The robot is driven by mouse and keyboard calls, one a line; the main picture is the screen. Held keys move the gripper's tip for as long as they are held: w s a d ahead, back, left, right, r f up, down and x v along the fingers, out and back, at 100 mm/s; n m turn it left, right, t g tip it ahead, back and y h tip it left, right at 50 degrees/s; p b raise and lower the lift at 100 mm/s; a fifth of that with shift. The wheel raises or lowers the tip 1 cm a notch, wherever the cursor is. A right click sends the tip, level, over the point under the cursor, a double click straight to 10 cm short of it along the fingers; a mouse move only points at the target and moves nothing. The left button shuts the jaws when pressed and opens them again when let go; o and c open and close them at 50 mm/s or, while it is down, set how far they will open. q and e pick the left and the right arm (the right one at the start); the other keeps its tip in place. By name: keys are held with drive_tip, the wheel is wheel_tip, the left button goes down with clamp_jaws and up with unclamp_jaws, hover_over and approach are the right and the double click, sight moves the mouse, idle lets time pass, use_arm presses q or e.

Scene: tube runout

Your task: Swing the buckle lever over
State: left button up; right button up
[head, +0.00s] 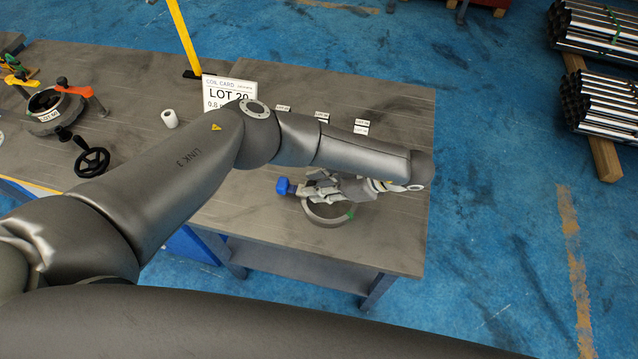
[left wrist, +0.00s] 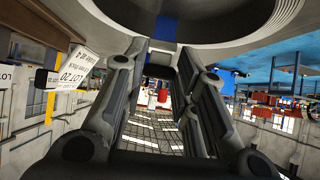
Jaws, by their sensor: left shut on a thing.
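A grey ring-shaped part (head: 322,219) with a green mark on its right side lies on the workbench, partly hidden under my left gripper (head: 299,188). The lever's blue grip (head: 283,186) shows at the fingertips, just left of the ring. My left gripper is shut on the lever; in the left wrist view its fingers (left wrist: 163,48) close around the blue piece (left wrist: 165,27). The large grey round part (left wrist: 215,35) fills the top of that view. The rest of the buckle is hidden by the fingers and arm. My right gripper is not in view.
The workbench (head: 400,240) is clear around the ring, with its right edge close by. A LOT 20 card (head: 228,88), a white roll (head: 170,118), a handwheel (head: 91,162) and another ring fixture (head: 50,108) stand left.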

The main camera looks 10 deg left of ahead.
use_arm(q)
drive_tip(key=shift+s+f, duration=0.1)
drive_tip(key=o, duration=1)
drive_tip(key=shift+d+r, duration=0.25)
drive_tip(key=v, duration=0.7)
drive_tip(key=shift+f, duration=0.1)
